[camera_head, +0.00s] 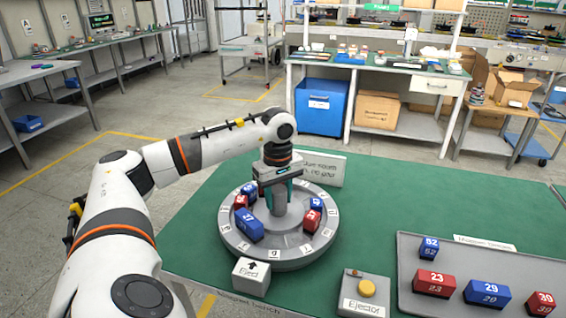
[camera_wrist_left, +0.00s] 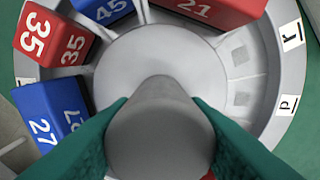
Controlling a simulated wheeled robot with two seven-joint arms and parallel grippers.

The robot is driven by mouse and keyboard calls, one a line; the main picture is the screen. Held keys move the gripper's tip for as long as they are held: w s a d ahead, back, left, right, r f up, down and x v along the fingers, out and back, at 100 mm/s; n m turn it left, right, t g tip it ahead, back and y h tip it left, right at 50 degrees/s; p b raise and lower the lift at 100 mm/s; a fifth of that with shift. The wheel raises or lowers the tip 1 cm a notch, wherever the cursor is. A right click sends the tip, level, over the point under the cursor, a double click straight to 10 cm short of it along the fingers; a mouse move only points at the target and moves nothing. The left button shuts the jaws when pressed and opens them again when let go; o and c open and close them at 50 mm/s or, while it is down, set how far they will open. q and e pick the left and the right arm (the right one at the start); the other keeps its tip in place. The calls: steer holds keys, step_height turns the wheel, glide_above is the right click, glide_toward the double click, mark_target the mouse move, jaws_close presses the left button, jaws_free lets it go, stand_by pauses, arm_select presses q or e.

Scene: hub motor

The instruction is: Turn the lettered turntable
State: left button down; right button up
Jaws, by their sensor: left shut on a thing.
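The grey round turntable (camera_head: 277,262) stands on the green bench top, with lettered white labels around its rim. It carries red and blue numbered blocks; the wrist view shows a red 35 (camera_wrist_left: 52,36), a blue 27 (camera_wrist_left: 50,110), a blue 45 (camera_wrist_left: 104,8) and a red 21 (camera_wrist_left: 210,8). My left gripper (camera_head: 277,196) points down over the turntable's middle, its green fingers shut on the grey central knob (camera_wrist_left: 160,130). The fingers hide part of the hub. The letters r and p show on the rim at right in the wrist view.
A white block with an arrow (camera_head: 251,277) stands at the turntable's front edge. An Ejector box (camera_head: 364,295) with a yellow button is at front right. A grey tray (camera_head: 410,262) farther right holds several numbered blocks. A lettered sign (camera_head: 325,168) stands behind the turntable.

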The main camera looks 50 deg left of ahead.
arm_select(q)
steer(key=shift+r+m, duration=0.1)
steer(key=shift+m, duration=1.3)
steer(key=c, duration=0.8)
jaws_free()
step_height(320, 180, up, 12)
steer(key=shift+f+p, duration=0.1)
steer(key=shift+p, duration=0.7)
